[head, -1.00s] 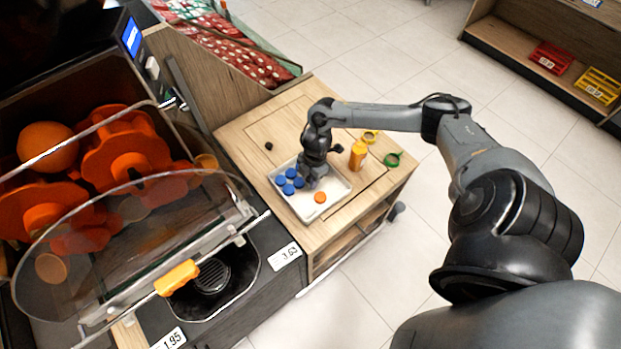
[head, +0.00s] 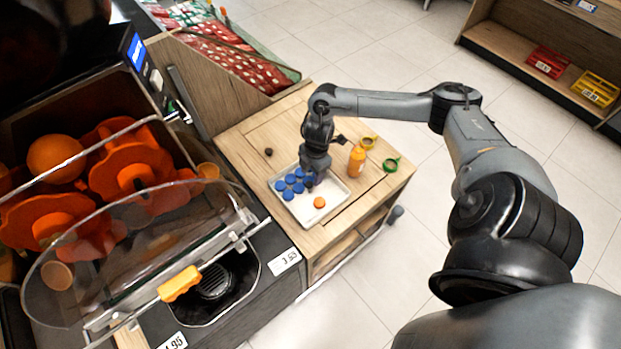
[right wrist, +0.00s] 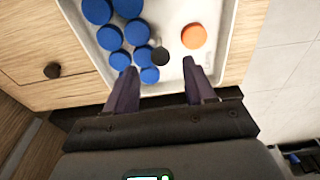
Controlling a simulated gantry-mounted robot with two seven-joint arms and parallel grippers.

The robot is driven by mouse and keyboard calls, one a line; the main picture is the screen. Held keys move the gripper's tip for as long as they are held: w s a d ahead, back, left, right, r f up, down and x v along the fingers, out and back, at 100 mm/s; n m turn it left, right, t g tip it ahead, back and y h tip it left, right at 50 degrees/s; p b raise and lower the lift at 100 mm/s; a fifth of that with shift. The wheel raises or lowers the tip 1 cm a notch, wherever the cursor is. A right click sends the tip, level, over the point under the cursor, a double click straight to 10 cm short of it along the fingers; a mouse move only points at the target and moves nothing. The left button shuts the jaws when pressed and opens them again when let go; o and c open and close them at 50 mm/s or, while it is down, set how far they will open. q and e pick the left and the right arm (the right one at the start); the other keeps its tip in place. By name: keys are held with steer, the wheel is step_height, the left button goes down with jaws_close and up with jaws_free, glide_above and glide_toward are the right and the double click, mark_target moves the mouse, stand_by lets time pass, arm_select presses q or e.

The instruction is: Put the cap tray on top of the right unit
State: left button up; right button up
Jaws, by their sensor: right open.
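The cap tray (head: 333,204) is a shallow white tray on the wooden unit (head: 238,138) to the right of the juicer. It holds several blue caps (head: 289,195), one orange cap (head: 319,202), and a small dark round thing (right wrist: 160,56) that shows in the right wrist view. My right gripper (head: 311,181) is over the tray. In the right wrist view its two fingers (right wrist: 158,84) are apart, with nothing held between them, and point at the tray (right wrist: 218,20). The fingertips are largely hidden in the head view. My left gripper is not in view.
An orange juice bottle (head: 356,160) stands right of the tray, near a yellow ring (head: 369,142) and a green ring (head: 391,164). The juicer with its clear cover (head: 150,240) stands at left. Open tiled floor lies beyond the unit.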

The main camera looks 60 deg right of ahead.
step_height(320, 180, up, 4)
steer(key=r, duration=0.1)
steer(key=w+a+f+t+y, duration=0.1)
steer(key=a+t, duration=0.1)
steer(key=a, duration=0.6)
steer(key=w+a+f+t, duration=0.1)
steer(key=a+t, duration=0.1)
steer(key=a, duration=0.6)
steer(key=w+a+f+t+y, duration=0.1)
steer(key=a+f+t, duration=0.1)
steer(key=a, duration=0.7)
steer(key=s+r+m+g+h, duration=0.1)
steer(key=s+r+m, duration=0.1)
steer(key=s+m, duration=0.3)
steer(key=s+r+m+g+h, duration=0.2)
steer(key=s+r+m, duration=0.1)
steer(key=s+m, duration=0.3)
steer(key=s, duration=0.2)
steer(key=shift+s+d+r+p, duration=0.25)
steer(key=shift+s+r+p, duration=0.1)
